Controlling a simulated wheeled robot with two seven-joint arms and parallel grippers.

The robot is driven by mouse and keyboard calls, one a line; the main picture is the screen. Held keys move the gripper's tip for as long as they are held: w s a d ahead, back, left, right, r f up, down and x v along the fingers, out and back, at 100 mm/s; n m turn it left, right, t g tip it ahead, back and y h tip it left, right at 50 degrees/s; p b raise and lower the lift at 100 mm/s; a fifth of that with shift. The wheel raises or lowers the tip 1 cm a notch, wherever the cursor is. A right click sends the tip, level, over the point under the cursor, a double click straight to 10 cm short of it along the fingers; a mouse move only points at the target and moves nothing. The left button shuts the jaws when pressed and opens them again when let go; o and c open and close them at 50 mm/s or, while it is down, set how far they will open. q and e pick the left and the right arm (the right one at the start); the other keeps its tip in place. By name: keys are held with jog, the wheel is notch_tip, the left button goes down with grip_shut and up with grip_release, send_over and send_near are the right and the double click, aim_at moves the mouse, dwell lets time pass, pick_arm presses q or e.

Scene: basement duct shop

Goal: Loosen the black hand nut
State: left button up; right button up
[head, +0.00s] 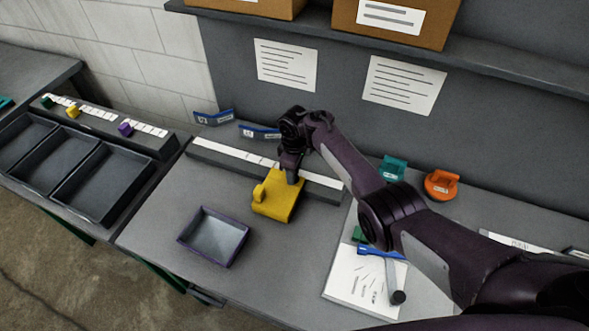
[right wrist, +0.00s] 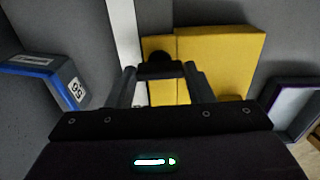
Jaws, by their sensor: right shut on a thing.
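The yellow block-shaped fixture (head: 274,204) sits on the grey bench against the long rail with a white strip (head: 228,152). My right gripper (head: 291,179) reaches down to the fixture's back edge, where it hides the nut in the head view. In the right wrist view, the black hand nut (right wrist: 158,63) lies between the two fingertips, in front of the yellow fixture (right wrist: 222,62). The right gripper is shut on it. My left gripper is not in view.
An open purple-rimmed tray (head: 181,240) stands in front of the fixture. Blue labelled pieces (head: 214,117) stand behind the rail. A teal piece (head: 394,168) and an orange piece (head: 441,184) sit at the back right. A white sheet (head: 345,283) with tools lies front right.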

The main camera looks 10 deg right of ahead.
jog(key=o, duration=1)
notch_tip(320, 180, up, 8)
jog(key=shift+f, duration=0.1)
dwell(0.4)
